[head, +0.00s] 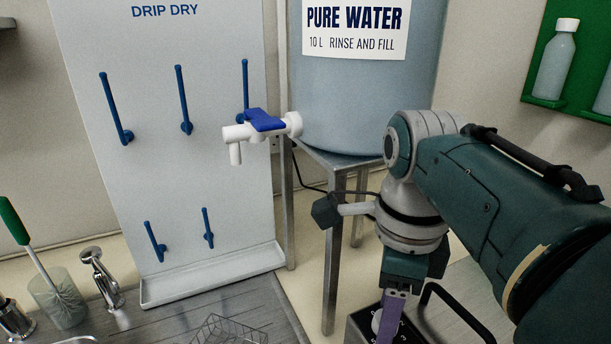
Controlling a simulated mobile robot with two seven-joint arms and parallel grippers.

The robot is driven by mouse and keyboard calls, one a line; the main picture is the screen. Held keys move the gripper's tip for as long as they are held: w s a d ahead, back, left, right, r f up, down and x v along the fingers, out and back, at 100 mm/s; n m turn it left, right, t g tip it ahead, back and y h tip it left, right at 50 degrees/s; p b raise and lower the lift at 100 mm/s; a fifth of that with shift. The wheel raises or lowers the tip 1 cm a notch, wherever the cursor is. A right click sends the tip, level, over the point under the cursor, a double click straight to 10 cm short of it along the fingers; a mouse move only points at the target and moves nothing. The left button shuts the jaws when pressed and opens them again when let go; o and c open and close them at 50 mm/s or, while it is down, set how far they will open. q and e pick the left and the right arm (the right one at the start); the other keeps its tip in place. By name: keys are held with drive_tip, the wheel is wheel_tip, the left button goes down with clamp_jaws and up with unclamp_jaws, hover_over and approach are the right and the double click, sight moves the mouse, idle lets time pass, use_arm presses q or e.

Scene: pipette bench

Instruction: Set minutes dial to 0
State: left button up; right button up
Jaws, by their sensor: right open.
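A dark box-shaped device (361,324) shows at the bottom edge of the head view, cut off by the frame. A pale round dial (377,321) with white marks around it sits on its top; I cannot read its setting or tell whether it is the minutes dial. My right gripper (389,318) points down over the device, with a purple finger in front of the dial. It is open, and I cannot tell whether it touches the dial. My left gripper is not in view.
A blue water tank (365,105) with a white-and-blue tap (264,125) stands on a metal stand (330,240) behind. A drip-dry board (150,75) with blue pegs is at left. A wire basket (228,331) and a brush (35,250) in a cup are on the bench.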

clamp_jaws()
idle(0.4)
